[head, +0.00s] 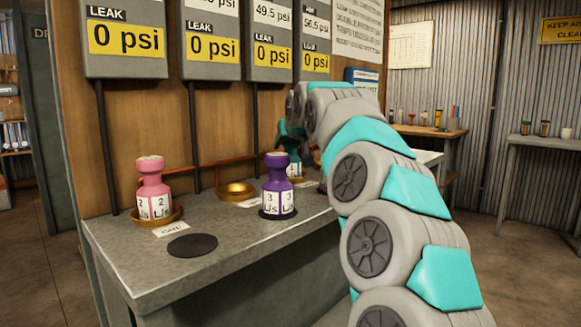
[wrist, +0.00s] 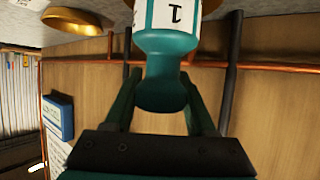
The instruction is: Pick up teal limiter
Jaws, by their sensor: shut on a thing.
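The teal limiter (head: 293,167) shows at the back of the bench in the head view, its white label band partly visible. It stands over a brass dish (head: 304,181); I cannot tell whether it touches it. In the wrist view the teal limiter (wrist: 166,50) fills the middle top, with a "1" on its label. My gripper (wrist: 166,98) has one finger on each side of its teal neck and is shut on it. In the head view my gripper (head: 291,138) is small and partly hidden by my arm.
On the bench (head: 150,275) stand a pink limiter (head: 153,188) in a brass dish and a purple limiter (head: 278,184) on a dark disc. An empty brass dish (head: 235,190) lies between them. A bare dark disc (head: 192,245) is in front. Pipes and gauge boxes (head: 208,55) line the wall.

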